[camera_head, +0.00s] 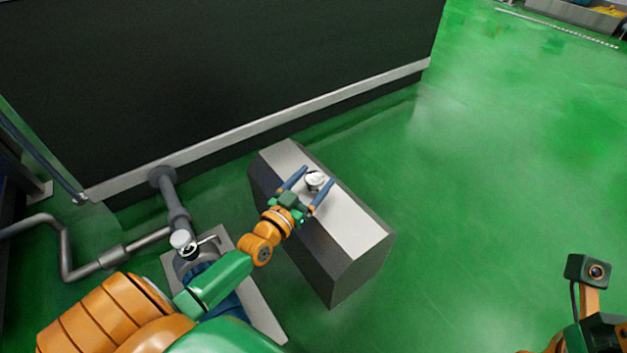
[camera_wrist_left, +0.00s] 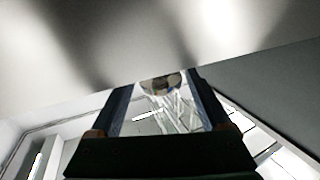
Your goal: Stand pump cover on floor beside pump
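A small round silvery part (camera_head: 314,181), which may be the pump cover, shows on or just above the pale top of a grey block. My left gripper (camera_head: 310,190) has its two blue fingers spread, one on each side of it, with gaps visible. In the left wrist view my left gripper (camera_wrist_left: 165,100) is open, and a shiny round metal part (camera_wrist_left: 162,83) shows between the fingers. I cannot tell whether it touches them. The pump (camera_head: 190,250) stands at lower left, partly hidden by my left arm. My right gripper's fingers are out of view.
The grey block (camera_head: 350,230) stands on the green floor to the right of the pump's base plate (camera_head: 262,312). A large dark tank or cabinet (camera_head: 220,70) rises behind. Pipes (camera_head: 110,255) run left of the pump. The floor (camera_head: 480,180) at right is clear.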

